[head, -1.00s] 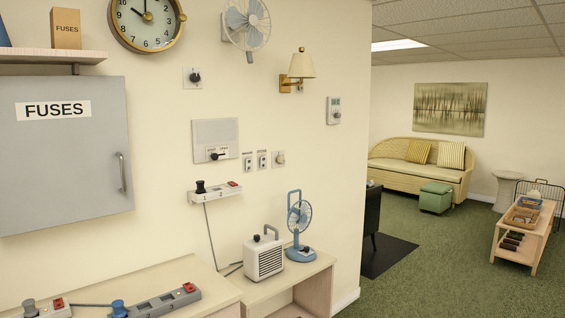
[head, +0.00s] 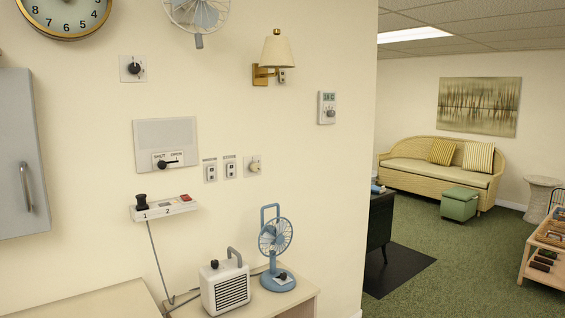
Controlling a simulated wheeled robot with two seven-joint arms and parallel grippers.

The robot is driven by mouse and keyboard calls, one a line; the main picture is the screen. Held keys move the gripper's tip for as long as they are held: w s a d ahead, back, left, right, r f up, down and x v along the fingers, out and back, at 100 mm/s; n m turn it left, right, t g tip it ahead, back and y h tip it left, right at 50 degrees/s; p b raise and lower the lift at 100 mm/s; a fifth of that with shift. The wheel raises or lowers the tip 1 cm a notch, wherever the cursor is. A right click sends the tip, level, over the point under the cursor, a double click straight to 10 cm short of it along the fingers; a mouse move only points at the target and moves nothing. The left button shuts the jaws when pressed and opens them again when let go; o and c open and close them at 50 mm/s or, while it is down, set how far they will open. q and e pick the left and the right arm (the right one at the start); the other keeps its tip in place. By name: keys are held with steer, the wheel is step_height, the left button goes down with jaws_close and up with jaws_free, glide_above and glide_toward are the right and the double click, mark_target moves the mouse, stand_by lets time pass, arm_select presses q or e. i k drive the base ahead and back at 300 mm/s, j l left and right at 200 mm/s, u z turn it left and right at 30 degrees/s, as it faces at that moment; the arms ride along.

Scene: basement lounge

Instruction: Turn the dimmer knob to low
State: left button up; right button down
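Several small wall controls show, and I cannot read a label that tells which is the dimmer. A beige round knob on a small plate (head: 254,165) sits right of two switch plates (head: 230,168). A black knob on a square white plate (head: 133,68) is higher up, left of the wall fan. A grey panel (head: 165,135) carries a black pointer knob (head: 167,162) pointing right; its lettering is too small to read surely. A white thermostat-like unit (head: 327,107) with a grey knob hangs near the wall's right edge. Neither gripper is in view.
A brass wall lamp (head: 276,52) hangs above the controls. A small shelf with a power strip (head: 165,208) projects below them. A heater (head: 225,285) and a blue desk fan (head: 276,250) stand on the low table. Open green carpet (head: 440,265) lies right.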

mark_target(255, 167)
steer(key=i+l, duration=0.9)
steer(key=l, duration=0.2)
steer(key=i+l, duration=0.4)
steer(key=i+l+u, duration=0.1)
steer(key=i+l, duration=0.35)
steer(key=l, duration=0.2)
